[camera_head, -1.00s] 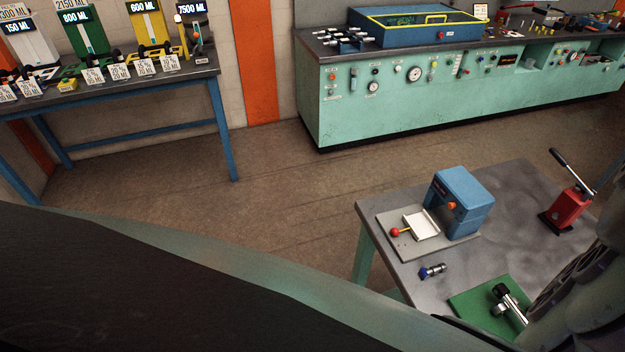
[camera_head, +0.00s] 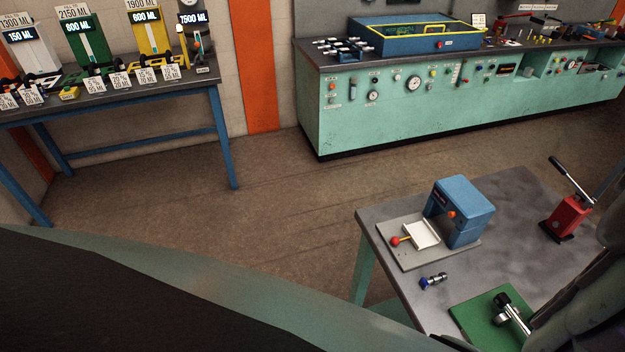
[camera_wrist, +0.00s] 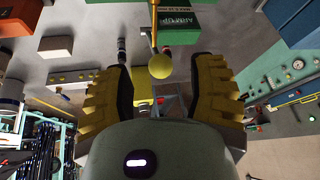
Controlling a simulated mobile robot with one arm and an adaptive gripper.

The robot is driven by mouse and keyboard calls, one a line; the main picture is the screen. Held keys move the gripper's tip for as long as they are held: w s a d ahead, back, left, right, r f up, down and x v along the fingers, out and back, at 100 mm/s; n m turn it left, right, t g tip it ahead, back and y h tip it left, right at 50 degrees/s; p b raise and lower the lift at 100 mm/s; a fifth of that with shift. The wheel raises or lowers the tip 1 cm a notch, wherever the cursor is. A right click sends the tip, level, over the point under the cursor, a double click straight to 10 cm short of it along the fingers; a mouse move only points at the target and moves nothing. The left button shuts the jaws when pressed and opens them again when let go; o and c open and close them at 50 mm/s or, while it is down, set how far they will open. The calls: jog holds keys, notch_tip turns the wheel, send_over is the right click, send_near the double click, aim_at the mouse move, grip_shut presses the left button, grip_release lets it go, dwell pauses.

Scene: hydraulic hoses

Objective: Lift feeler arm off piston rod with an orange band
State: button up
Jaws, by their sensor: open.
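In the wrist view my gripper (camera_wrist: 161,98) is open, its two yellow-padded fingers wide apart with nothing clasped between them. A yellow ball (camera_wrist: 160,66) on a thin yellow rod shows ahead, between and beyond the fingertips; I cannot tell whether it belongs to the feeler arm. In the head view a metal cylinder piece (camera_head: 513,312) lies on a green mat (camera_head: 476,314), partly cut off by my arm at the right edge. I cannot make out an orange band or a piston rod for certain in either view.
A long green console (camera_head: 450,105) stands behind. A bench (camera_head: 130,90) with displays is at left. Floor between is clear.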

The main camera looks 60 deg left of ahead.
jog(key=v, duration=0.9)
jog(key=shift+r, duration=0.2)
jog(key=shift+s, duration=0.1)
